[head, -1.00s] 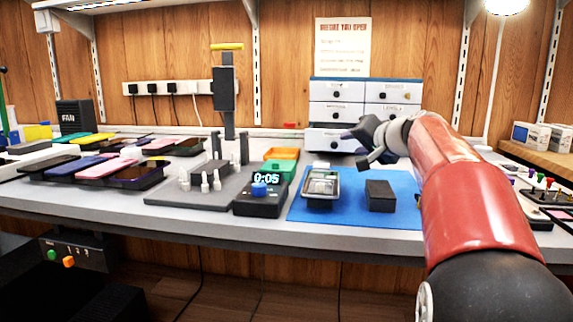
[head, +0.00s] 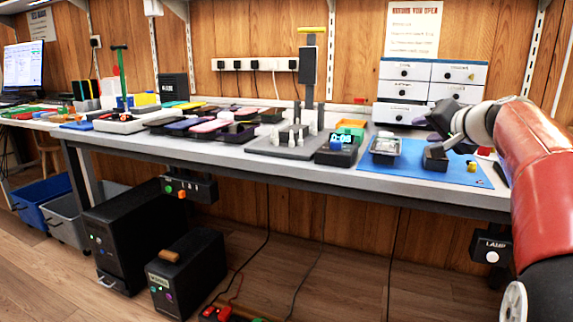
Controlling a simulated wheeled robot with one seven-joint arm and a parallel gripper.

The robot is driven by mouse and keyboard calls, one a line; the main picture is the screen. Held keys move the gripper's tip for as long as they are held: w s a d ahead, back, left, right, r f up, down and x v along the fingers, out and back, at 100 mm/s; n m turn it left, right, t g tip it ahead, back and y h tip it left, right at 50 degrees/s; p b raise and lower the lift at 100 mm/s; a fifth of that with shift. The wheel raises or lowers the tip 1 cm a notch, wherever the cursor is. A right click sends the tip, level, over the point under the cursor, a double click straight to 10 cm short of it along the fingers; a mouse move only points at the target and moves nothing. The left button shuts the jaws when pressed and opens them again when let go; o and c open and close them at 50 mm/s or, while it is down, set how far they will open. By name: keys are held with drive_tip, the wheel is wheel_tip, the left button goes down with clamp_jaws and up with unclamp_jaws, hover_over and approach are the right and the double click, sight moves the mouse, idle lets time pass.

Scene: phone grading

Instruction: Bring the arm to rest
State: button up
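My red arm reaches in from the right edge of the head view. My gripper (head: 441,130) is at its far end, above the right part of the blue mat (head: 462,174) and in front of the white drawer unit. It appears above or just behind a small black box (head: 434,160) on the mat. The fingers are small and dark, seen from behind, so their gap is unclear. I see nothing clearly held in them.
Phones in dark trays line the workbench (head: 240,158) leftward. The drawer unit (head: 400,115) stands behind. Dark boxes (head: 125,236) and bins (head: 40,195) are below. Front floor is partly open.

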drive_tip(key=s+a+f+n+g+p, duration=0.2)
drive_tip(key=s+a+f+g+p, duration=0.15)
drive_tip(key=s+a, duration=0.45)
drive_tip(key=s+a+f+n+g+p, duration=0.2)
drive_tip(key=s+a+f+p, duration=0.15)
drive_tip(key=s+a, duration=0.55)
drive_tip(key=s+f+n+g+h+p, duration=0.1)
drive_tip(key=s+f+p, duration=0.1)
drive_tip(key=s+f, duration=0.3)
drive_tip(key=s+d+f+n+g+h+p, duration=0.1)
drive_tip(key=s+f, duration=0.3)
drive_tip(key=s, duration=0.8)
drive_tip(key=shift+f+n+g+h+p, duration=0.35)
drive_tip(key=shift+n+g+p, duration=0.2)
drive_tip(key=shift+n+g, duration=0.1)
